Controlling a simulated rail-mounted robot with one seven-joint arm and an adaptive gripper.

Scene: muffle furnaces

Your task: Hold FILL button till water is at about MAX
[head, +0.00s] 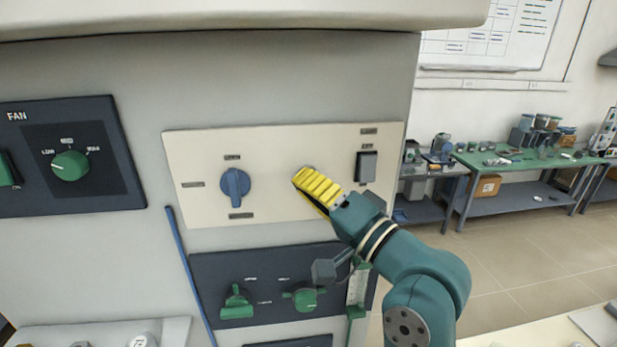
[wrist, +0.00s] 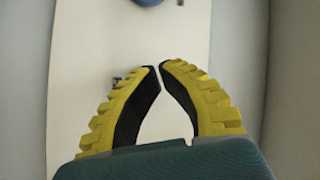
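My gripper (head: 300,181) has yellow ribbed fingers in front of the cream panel (head: 283,147), between its blue knob (head: 235,187) and dark rocker switch (head: 366,167). In the wrist view its fingertips (wrist: 160,68) come together with almost no gap, and nothing is between them. Whether they touch the panel I cannot tell. No button marked FILL is legible; the fingers hide part of the panel. A pale upright gauge with scale marks (head: 357,286) stands at the right of the dark lower panel (head: 225,268). Its water level and MAX mark are too small to read.
The lower panel carries two green handles (head: 236,303) (head: 304,299), with a grey block (head: 323,271) nearby. A blue strip (head: 188,270) runs down to their left. The FAN panel (head: 70,155) is at far left. A green workbench (head: 530,160) stands behind at right.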

